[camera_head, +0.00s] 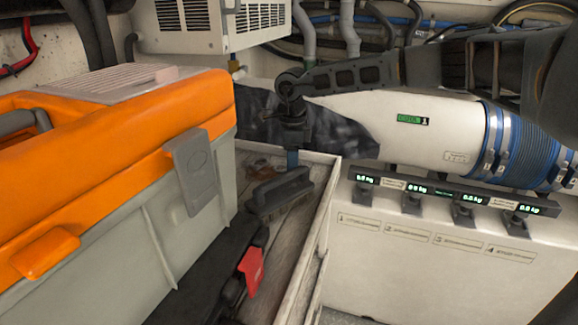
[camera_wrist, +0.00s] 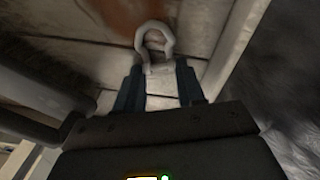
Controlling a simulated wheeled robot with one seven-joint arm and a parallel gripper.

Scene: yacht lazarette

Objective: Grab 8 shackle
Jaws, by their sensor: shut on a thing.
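A pale grey metal shackle (camera_wrist: 154,35) shows in the wrist view, its rounded bow pointing away from me. My gripper (camera_wrist: 158,80) is shut on the shackle's near end, with a dark finger on either side. In the head view my gripper's dark body (camera_head: 280,190) hangs low over the wooden boards of a shallow tray (camera_head: 322,215). The fingertips and the shackle cannot be made out there. The number 8 cannot be read on anything.
An orange and grey toolbox (camera_head: 130,170) stands close on the left. A red-and-black item (camera_head: 250,268) lies in the tray's near part. On the right are a white box with several weight displays (camera_head: 440,190) and a white pipe (camera_head: 400,130) with a blue hose (camera_head: 520,145).

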